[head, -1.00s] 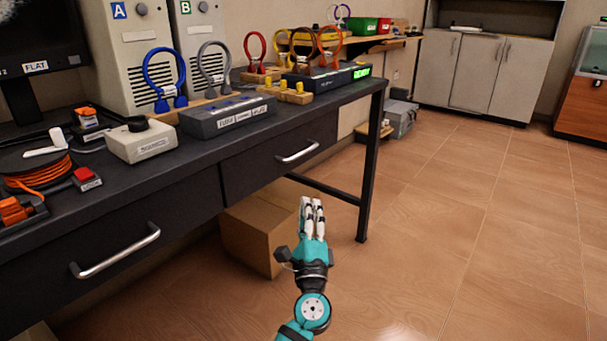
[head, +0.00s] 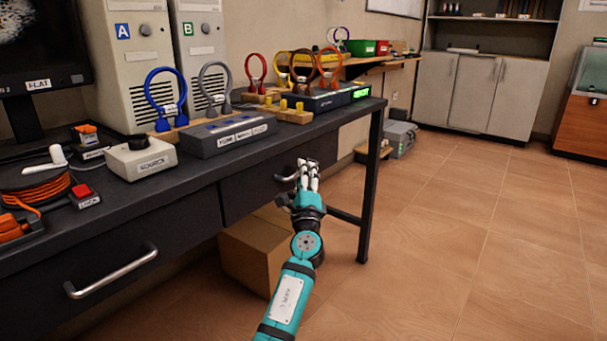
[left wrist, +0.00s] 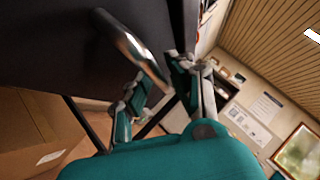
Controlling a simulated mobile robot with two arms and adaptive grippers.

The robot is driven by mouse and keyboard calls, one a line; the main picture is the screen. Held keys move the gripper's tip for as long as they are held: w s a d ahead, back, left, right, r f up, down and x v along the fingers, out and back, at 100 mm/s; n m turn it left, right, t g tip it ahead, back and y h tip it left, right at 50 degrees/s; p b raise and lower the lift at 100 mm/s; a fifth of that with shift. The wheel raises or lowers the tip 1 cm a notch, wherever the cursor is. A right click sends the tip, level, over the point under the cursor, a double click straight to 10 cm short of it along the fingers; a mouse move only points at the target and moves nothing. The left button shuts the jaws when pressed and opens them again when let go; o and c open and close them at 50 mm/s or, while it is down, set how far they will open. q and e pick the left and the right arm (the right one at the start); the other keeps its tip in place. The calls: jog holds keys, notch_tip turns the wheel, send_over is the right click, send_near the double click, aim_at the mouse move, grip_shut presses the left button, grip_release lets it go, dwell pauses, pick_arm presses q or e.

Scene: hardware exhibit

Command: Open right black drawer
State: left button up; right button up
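The right black drawer (head: 245,193) is closed under the black bench top, with a silver bar handle (head: 286,177). My left gripper (head: 308,168) is in front of it, at the right part of the handle, which it partly hides. In the left wrist view, the handle (left wrist: 130,45) slants across the dark drawer front (left wrist: 65,40). Its lower end reaches the space between the parted fingers of my left gripper (left wrist: 162,78). The fingers are open, and I cannot tell whether they touch the bar. My right gripper is not in view.
The left drawer's handle (head: 112,272) juts out at the lower left. A cardboard box (head: 250,255) stands on the floor under the bench. A bench leg (head: 371,190) is right of my gripper. Floor (head: 470,240) to the right is clear.

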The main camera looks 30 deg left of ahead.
pick_arm(q)
jog(key=shift+w+a+r, duration=0.15)
jog(key=shift+w+a, duration=0.05)
jog(key=shift+w, duration=0.1)
grip_shut()
